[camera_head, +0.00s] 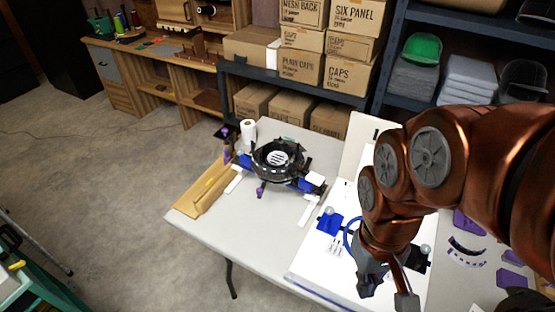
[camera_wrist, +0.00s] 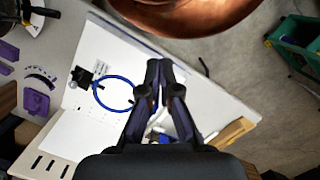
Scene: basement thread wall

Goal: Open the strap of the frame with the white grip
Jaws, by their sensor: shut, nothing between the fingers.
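A blue ring (camera_wrist: 113,93) lies on a white board on the table. A black block (camera_wrist: 82,77) sits beside it, and a blue block (camera_head: 330,224) with a pale knob sits at its other side. A small white part (camera_head: 334,246) lies near the blue block. A round black frame (camera_head: 278,160) with blue and white parts stands further back on the table. I cannot tell which frame has the white grip, and no strap is clear. My gripper (camera_wrist: 160,66) is shut and empty above the board; my arm covers part of the ring in the head view.
The white board (camera_head: 310,262) lies at the table's front. Purple pieces (camera_head: 468,222) lie right of the board. Shelves with cartons (camera_head: 300,68) stand behind. Floor at left is free.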

